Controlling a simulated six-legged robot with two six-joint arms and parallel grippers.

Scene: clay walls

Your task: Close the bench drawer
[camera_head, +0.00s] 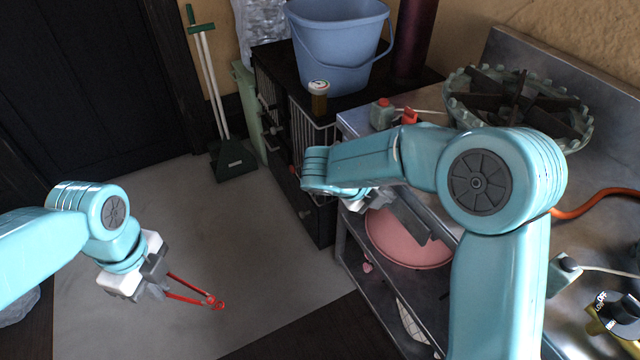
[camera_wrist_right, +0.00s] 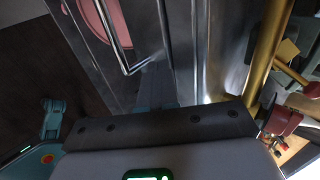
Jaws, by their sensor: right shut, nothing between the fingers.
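The metal bench (camera_head: 355,125) stands at the right in the head view, mostly behind my right arm. In the right wrist view a steel drawer front (camera_wrist_right: 180,40) with a bent bar handle (camera_wrist_right: 124,52) shows ahead. How far the drawer stands out is hard to tell, as my arm covers it. My right gripper (camera_head: 368,197) is at the bench's front edge, partly hidden by its own arm. In the wrist view its shut, empty fingers (camera_wrist_right: 158,85) are close to the handle; contact is unclear. My left gripper (camera_head: 156,287) hangs over the floor, far from the bench; its opening is unclear.
Red long-handled tongs (camera_head: 195,298) show at my left gripper; whether held is unclear. A pink basin (camera_head: 395,240) is on the bench's shelf. A blue bucket (camera_head: 335,45) and a jar (camera_head: 318,95) stand on a black cabinet. The grey floor is mostly clear.

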